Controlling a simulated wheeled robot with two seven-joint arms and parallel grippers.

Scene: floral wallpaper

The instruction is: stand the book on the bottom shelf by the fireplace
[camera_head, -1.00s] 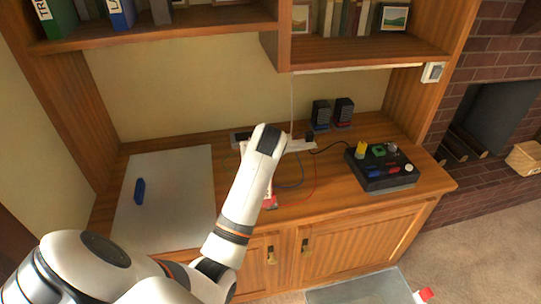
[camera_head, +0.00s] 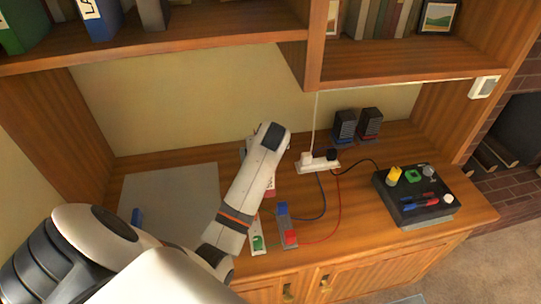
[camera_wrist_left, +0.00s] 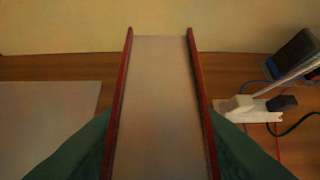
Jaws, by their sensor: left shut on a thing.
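The book (camera_wrist_left: 158,105), with red covers and pale page edges, stands on edge in the left wrist view. My left gripper (camera_wrist_left: 160,145) has green fingers closed on both covers. In the head view my forearm hides the gripper and most of the book; a small red patch beside the arm may be its cover. The book is over the desk, against a cream wall. The lower right shelf (camera_head: 400,63) holds several upright books (camera_head: 372,18) and a framed picture (camera_head: 438,17). The brick fireplace (camera_head: 512,125) is at the far right. My right gripper is out of view.
On the wooden desk (camera_head: 350,225) are a white power strip (camera_head: 319,163) with cables, a black control box (camera_head: 415,197), two dark racks (camera_head: 357,125) and a grey mat (camera_head: 170,195). An upright divider (camera_head: 316,45) bounds the right shelf. Binders (camera_head: 95,18) stand on the left shelf.

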